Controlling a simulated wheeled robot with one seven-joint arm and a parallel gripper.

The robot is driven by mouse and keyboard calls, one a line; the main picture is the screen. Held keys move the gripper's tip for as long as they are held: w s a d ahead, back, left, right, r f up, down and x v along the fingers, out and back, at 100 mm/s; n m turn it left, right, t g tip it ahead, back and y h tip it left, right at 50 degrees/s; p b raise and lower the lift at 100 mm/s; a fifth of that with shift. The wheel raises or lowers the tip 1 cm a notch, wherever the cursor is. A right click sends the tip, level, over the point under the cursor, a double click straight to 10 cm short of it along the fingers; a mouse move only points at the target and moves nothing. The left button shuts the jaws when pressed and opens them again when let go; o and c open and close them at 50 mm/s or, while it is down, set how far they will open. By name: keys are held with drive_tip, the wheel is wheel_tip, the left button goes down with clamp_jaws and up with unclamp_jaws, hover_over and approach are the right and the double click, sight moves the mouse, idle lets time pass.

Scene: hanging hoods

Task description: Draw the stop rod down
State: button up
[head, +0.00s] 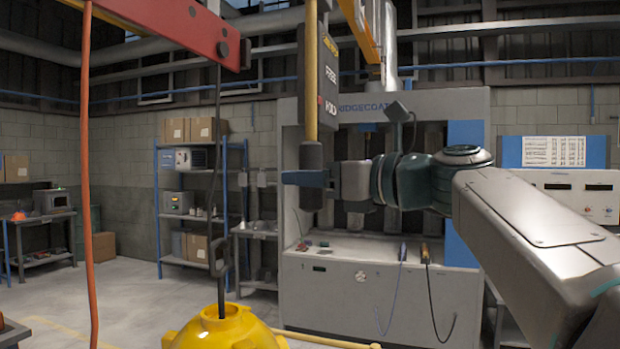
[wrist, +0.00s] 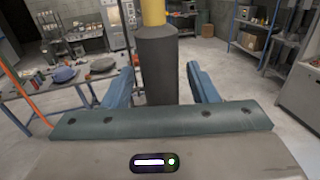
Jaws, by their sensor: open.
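The stop rod (head: 312,85) hangs upright, a yellow rod with a thick dark grip (head: 311,155) at its lower end. My gripper (head: 298,179) is at the level of this grip, its blue fingers level. In the wrist view the grip (wrist: 157,65) stands between the two open fingers of my gripper (wrist: 160,76), with a gap visible on each side. The fingers are not closed on it. A dark plate (head: 328,75) marked FREE and HOLD hangs beside the yellow rod.
A yellow dome (head: 225,330) with a hook and cable stands low in front. An orange hose (head: 86,180) hangs at left from near a red beam (head: 170,25). A grey hood cabinet (head: 350,290) stands behind my gripper. Blue shelving (head: 190,210) is at the back wall.

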drive_tip(key=b+v, duration=0.2)
drive_tip(key=v, duration=1.1)
drive_tip(key=shift+s+d, duration=0.15)
drive_tip(key=shift+d, duration=0.05)
